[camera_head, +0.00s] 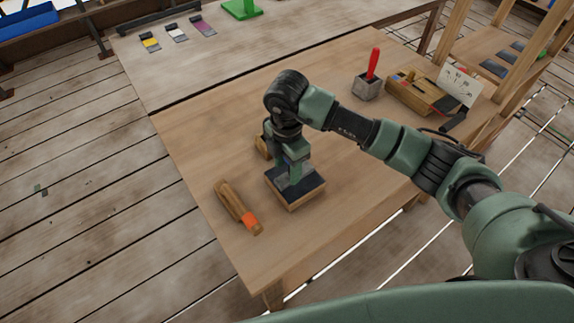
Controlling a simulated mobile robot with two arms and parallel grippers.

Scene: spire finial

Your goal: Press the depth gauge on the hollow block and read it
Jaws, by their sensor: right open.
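My right gripper (292,172) points straight down over a square wooden block with a dark top (312,196) near the table's front. Its fingers are open. Something grey shows around the fingertips on the dark top; whether they touch it I cannot tell. A red-handled tool (373,64) stands upright in a small grey block (367,88) towards the back; which of these things is the depth gauge or the hollow block is unclear, and no reading can be made out. My left gripper is not in view.
A turned wooden piece with an orange band (232,200) lies left of the dark-topped block. Another small wooden piece (263,147) is partly hidden behind my gripper. A wooden box (412,95) and a white card (459,85) stand at the back right. The table's middle back is clear.

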